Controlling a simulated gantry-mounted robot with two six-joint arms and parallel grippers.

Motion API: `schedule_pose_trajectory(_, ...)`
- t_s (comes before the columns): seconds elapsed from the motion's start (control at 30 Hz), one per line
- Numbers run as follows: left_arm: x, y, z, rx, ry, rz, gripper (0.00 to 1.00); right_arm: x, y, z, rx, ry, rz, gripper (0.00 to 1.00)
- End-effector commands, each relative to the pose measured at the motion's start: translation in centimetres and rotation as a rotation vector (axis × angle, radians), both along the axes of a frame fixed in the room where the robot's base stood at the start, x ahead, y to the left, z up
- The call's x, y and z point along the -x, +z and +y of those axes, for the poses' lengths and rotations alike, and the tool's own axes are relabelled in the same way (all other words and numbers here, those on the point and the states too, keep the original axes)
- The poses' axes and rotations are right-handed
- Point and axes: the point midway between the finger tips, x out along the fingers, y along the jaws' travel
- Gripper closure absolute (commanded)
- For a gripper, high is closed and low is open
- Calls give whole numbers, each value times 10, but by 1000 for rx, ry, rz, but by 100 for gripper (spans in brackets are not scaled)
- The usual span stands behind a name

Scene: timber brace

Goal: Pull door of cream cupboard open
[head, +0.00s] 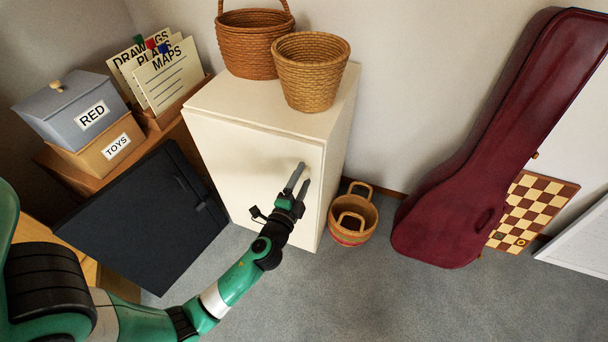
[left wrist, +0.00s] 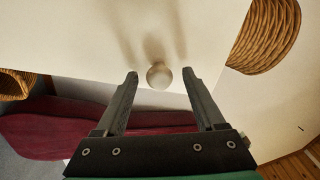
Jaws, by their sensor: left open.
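The cream cupboard (head: 222,100) stands against the wall, and its door (head: 235,165) looks shut. A small round pale knob (head: 307,172) is near the door's right edge. My left gripper (head: 299,178) is open, with its fingers pointing at the knob. In the left wrist view the knob (left wrist: 159,75) sits between the two fingertips, with a gap on each side and neither finger touching it. The fingers partly hide the knob in the head view. My right gripper is in neither view.
Two wicker baskets, a brown one (head: 250,50) and a tan one (head: 311,72), stand on the cupboard. A small basket (head: 352,218) is on the floor to its right. A maroon instrument case (head: 465,190) leans farther right.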

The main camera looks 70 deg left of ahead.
Motion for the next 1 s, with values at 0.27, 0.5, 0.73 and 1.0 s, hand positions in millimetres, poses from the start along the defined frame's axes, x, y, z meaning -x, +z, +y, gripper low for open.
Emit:
schedule_pose_trajectory(0.27, -11, 0, 12, 0, 0, 0, 29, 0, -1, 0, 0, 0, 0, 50)
schedule_pose_trajectory(0.5, -11, 0, 11, 0, 0, 0, 47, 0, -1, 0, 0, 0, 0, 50)
schedule_pose_trajectory(0.73, -11, 0, 11, 0, 0, 0, 88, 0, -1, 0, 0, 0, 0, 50)
schedule_pose_trajectory(1.0, -11, 0, 11, -1, -1, 1, 100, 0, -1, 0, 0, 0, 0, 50)
